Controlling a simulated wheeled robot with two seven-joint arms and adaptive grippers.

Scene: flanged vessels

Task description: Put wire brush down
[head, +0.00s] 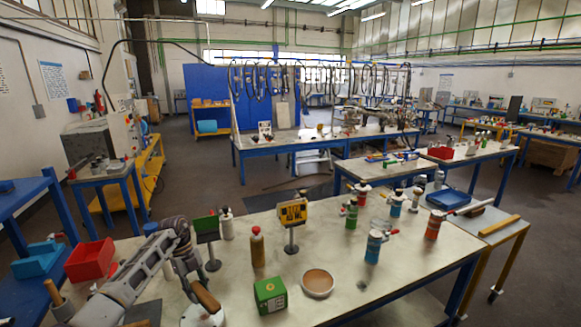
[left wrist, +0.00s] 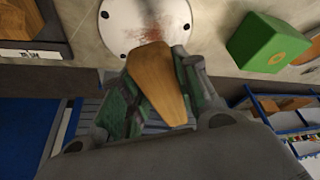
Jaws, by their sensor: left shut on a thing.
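My left gripper (head: 193,284) is over the near left part of the workbench (head: 335,237). It is shut on the wire brush (head: 207,299), whose wooden handle sticks out of the jaws. In the left wrist view the brush handle (left wrist: 158,80) lies between the two fingers. The bristles cannot be made out. A white round flange (head: 203,317) lies just below the brush in the head view; in the left wrist view the flange (left wrist: 146,22) shows reddish-brown marks and bolt holes. My right gripper is not in view.
A green box (head: 270,295) and a round dish (head: 317,283) stand right of the gripper. A brown bottle (head: 257,247), small display stands and several spray cans are farther back. A red bin (head: 90,260) is at the left. Bare benchtop shows around the dish.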

